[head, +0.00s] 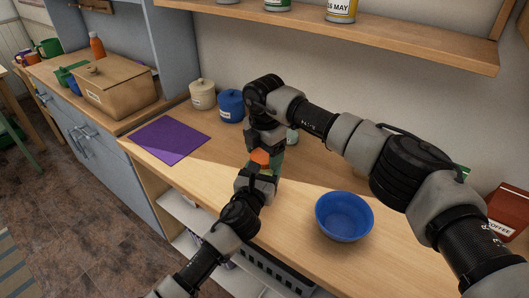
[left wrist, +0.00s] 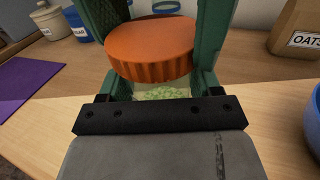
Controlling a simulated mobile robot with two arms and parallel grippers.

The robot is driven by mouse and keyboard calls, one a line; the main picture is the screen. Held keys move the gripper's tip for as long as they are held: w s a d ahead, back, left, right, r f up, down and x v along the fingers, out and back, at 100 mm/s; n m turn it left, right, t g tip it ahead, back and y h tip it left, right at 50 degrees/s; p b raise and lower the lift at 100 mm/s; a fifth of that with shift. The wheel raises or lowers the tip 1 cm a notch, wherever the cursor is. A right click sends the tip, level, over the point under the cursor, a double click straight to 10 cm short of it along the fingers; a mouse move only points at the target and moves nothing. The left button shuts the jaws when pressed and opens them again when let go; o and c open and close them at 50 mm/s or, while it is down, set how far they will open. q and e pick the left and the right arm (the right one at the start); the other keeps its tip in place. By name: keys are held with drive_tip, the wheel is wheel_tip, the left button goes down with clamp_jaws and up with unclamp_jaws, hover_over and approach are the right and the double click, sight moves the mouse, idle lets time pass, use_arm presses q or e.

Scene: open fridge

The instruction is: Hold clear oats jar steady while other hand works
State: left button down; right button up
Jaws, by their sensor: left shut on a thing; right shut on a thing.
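A clear jar with pale green bits inside (left wrist: 165,93) and a ribbed orange lid (left wrist: 150,50) is upright over the counter. The lid also shows in the head view (head: 261,157). My left gripper (head: 264,175) is shut on the jar below the lid, its green fingers on either side. My right gripper (head: 265,147) comes from above and behind and is shut at the lid. Its fingertips are partly hidden, so its exact contact is unclear. The jar's body is mostly hidden in the head view.
A blue bowl (head: 344,217) stands to the right on the wooden counter. A purple mat (head: 168,140) lies left, with white (head: 202,94) and blue (head: 231,105) canisters behind. A bag labelled OATS (left wrist: 298,30) shows in the left wrist view. A shelf (head: 400,38) hangs above.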

drive_tip(key=n, duration=0.4)
drive_tip(key=shift+n, duration=0.3)
drive_tip(key=n, duration=0.6)
drive_tip(key=shift+n, duration=0.4)
drive_tip(key=n, duration=0.6)
drive_tip(key=shift+n, duration=0.3)
drive_tip(key=n, duration=0.4)
drive_tip(key=shift+r+n, duration=0.1)
drive_tip(key=shift+n, duration=0.2)
drive_tip(key=n, duration=2)
